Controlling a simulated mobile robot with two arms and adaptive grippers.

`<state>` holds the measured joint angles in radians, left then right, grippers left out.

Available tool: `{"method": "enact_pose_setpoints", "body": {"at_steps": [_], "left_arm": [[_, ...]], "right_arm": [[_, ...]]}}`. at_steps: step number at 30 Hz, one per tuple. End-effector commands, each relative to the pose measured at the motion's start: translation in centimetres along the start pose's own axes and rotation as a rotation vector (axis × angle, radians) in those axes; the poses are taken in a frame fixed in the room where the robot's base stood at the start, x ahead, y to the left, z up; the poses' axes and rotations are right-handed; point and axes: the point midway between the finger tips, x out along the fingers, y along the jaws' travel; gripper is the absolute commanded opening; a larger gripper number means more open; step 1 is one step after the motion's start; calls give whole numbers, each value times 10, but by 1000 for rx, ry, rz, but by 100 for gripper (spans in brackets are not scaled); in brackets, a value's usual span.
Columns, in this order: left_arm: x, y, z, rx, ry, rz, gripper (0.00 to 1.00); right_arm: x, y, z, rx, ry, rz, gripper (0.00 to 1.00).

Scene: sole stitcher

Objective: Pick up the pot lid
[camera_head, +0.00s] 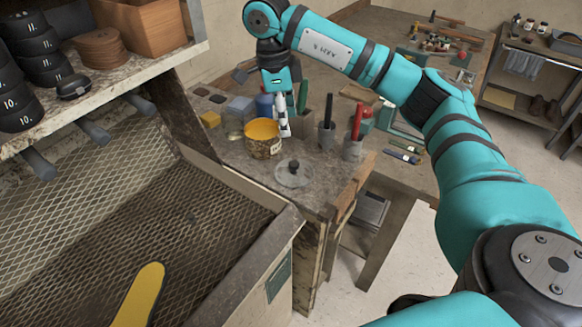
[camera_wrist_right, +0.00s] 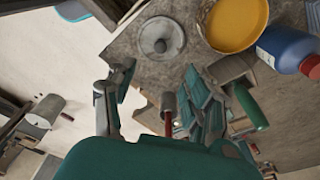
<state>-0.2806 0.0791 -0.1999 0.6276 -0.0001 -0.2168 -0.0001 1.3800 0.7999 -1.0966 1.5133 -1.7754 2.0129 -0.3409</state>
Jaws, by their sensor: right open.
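The pot lid (camera_head: 294,178) is a pale grey disc with a dark round knob. It lies flat on the worn bench top, near the front edge, in front of the yellow pot (camera_head: 264,147). My right gripper (camera_head: 284,124) points down in the head view, and appears beside the pot's right rim. My left gripper is not in view.
A blue bottle (camera_head: 264,106) is behind the pot. A mesh-lined bin (camera_head: 235,225) with a yellow sole (camera_head: 140,295) is at front left.

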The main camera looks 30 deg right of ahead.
Motion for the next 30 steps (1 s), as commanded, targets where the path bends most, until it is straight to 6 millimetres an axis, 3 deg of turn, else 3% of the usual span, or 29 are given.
{"method": "enact_pose_setpoints", "body": {"at_steps": [1,3,6,8,12,17,24,30], "left_arm": [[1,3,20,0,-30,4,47],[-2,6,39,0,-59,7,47],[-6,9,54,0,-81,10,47],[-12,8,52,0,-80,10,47],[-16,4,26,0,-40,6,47],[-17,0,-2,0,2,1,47],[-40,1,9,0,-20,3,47],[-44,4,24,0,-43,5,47]], "right_arm": [[13,1,0,-2,1,5,52],[27,2,0,-2,1,6,52],[47,2,0,-2,1,6,52],[57,1,-1,0,2,5,52],[78,1,0,0,0,3,52],[90,1,0,-2,-2,2,52],[118,2,-6,-1,1,5,52],[140,1,-4,-2,-3,1,52]]}}
